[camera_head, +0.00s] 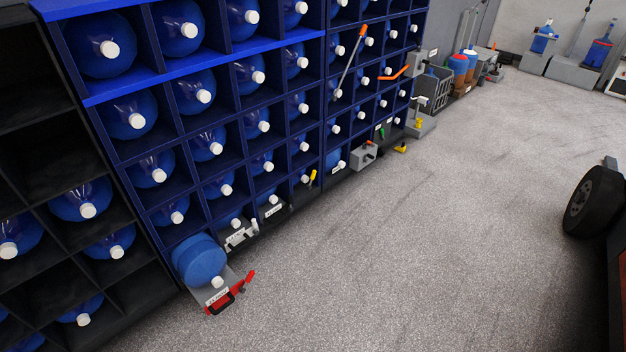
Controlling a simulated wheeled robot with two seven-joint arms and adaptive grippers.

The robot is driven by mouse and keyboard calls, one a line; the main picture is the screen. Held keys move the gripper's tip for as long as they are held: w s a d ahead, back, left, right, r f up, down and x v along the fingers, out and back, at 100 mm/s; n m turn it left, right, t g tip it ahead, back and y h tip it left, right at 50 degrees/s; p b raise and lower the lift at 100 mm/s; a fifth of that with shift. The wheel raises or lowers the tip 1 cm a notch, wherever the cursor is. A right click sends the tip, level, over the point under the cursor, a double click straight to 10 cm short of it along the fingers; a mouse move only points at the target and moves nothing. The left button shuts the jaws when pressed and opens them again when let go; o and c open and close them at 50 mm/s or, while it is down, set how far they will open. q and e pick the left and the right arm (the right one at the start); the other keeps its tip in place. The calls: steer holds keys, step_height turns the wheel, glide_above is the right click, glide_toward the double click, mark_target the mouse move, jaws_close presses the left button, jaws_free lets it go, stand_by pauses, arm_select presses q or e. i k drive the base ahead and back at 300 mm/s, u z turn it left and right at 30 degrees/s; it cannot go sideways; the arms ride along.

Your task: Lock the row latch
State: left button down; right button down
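A blue rack (205,38) of square cells runs along the left, most cells holding a blue bottle with a white cap. At its bottom near corner, a bottle (199,258) sticks out over a grey labelled plate (232,279). A red lever (250,276) tilts up beside a red bracket (219,302) there. A yellow lever (313,176) stands upright farther along the bottom row. Orange levers show higher up, one long and angled (362,32) and one near the rack's far end (396,73). I cannot tell which one is the row latch. Neither gripper is in view.
A darker black rack (60,268) adjoins at the near left. A grey box (364,156) and a yellow piece (401,149) sit low by the rack. A black wheel (594,200) stands at the right edge. The speckled floor between is clear.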

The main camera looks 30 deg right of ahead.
mark_target(314, 173)
steer(key=z, duration=0.6)
steer(key=i, duration=0.6)
steer(key=z, duration=1.25)
steer(key=i, duration=2.1)
steer(key=u, duration=1.25)
steer(key=i, duration=0.8)
steer(key=u, duration=0.9)
